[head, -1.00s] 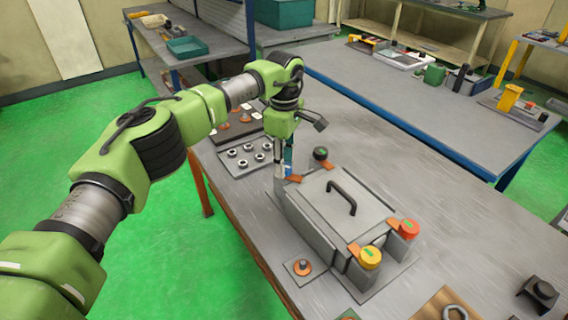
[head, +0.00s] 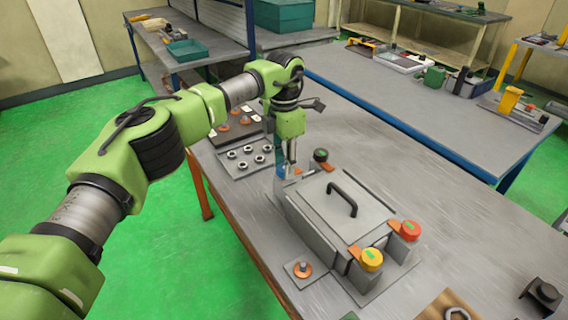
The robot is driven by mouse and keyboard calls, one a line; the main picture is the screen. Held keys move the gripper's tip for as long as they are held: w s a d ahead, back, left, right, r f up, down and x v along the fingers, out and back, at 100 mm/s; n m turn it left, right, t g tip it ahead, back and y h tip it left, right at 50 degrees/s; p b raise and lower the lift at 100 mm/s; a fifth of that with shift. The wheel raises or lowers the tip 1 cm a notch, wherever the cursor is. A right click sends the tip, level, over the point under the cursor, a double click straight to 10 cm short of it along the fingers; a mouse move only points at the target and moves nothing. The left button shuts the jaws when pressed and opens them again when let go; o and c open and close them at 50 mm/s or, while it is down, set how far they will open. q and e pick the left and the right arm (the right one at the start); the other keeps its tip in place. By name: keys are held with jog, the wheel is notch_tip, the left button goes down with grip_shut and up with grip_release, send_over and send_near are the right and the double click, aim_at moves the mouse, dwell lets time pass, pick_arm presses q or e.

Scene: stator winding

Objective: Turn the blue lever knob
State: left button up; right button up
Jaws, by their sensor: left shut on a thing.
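The grey box-like machine (head: 322,238) stands on the workbench, with a black handle (head: 342,199) on its lid. Colored knobs sit at its corners. The blue knob (head: 281,170) is at the back left corner, largely hidden by my left gripper (head: 288,170). An orange lever piece (head: 298,170) shows just right of the fingers. My left gripper points down from above and is shut on the blue knob. A dark knob with a green mark (head: 321,155), a red knob (head: 410,230) and a yellow knob (head: 372,260) are at other corners. My right gripper is not in view.
A plate with several nuts (head: 248,160) lies left of the machine. A small plate with a copper-colored piece (head: 302,269) lies at its front left. A black block (head: 540,293) stands at the right. The bench right of the machine (head: 480,235) is clear.

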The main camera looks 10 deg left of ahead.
pick_arm(q)
jog(key=n, duration=0.4)
jog(key=shift+s+f+n, duration=0.15)
jog(key=shift+f+n, duration=0.1)
jog(key=shift+n, duration=0.05)
jog(key=n, duration=0.4)
jog(key=shift+n, duration=0.3)
jog(key=n, duration=0.4)
jog(key=shift+n, duration=0.3)
jog(key=shift+n+b, duration=0.35)
jog(key=shift+n, duration=1.75)
jog(key=o, duration=1)
jog(key=shift+o, duration=0.3)
